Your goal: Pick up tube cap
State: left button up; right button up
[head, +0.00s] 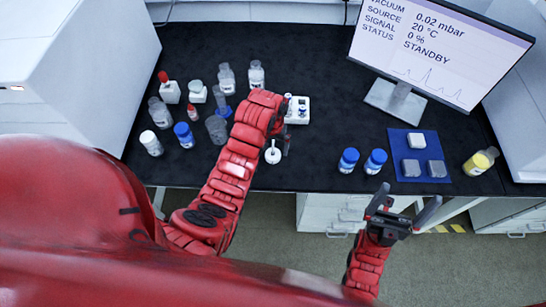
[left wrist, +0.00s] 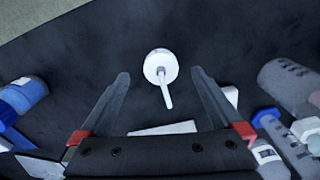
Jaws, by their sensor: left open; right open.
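The tube cap (head: 272,155) is a white round disc with a thin white stem, on the black bench near its front edge. In the left wrist view the cap (left wrist: 160,66) lies between and slightly beyond the fingertips, its stem pointing back toward my palm. My left gripper (left wrist: 160,76) is open and empty, with a finger on each side of the cap and gaps between. In the head view my left gripper (head: 283,146) is partly hidden by its own arm, beside the cap. My right gripper (head: 403,212) is open and empty, in front of the bench edge.
A white rack (head: 303,117) with small vials stands just behind the cap. Several bottles stand to the left, including a blue-capped one (head: 184,135). Two blue-capped jars (head: 348,160) and a blue mat (head: 436,169) with blocks are to the right. A monitor (head: 440,45) stands behind.

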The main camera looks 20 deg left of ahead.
aim_at(273, 153)
pick_arm(q)
jog(key=shift+w+f+b, duration=0.1)
jog(key=shift+f+b, duration=0.3)
jog(key=shift+f, duration=0.25)
jog(key=shift+w+f+p, duration=0.2)
jog(key=shift+f+p, duration=0.8)
jog(key=shift+p, duration=0.1)
jog(key=shift+f, duration=0.75)
jog(key=c, duration=1.4)
jog(key=shift+c, duration=0.2)
jog(key=shift+r, duration=0.15)
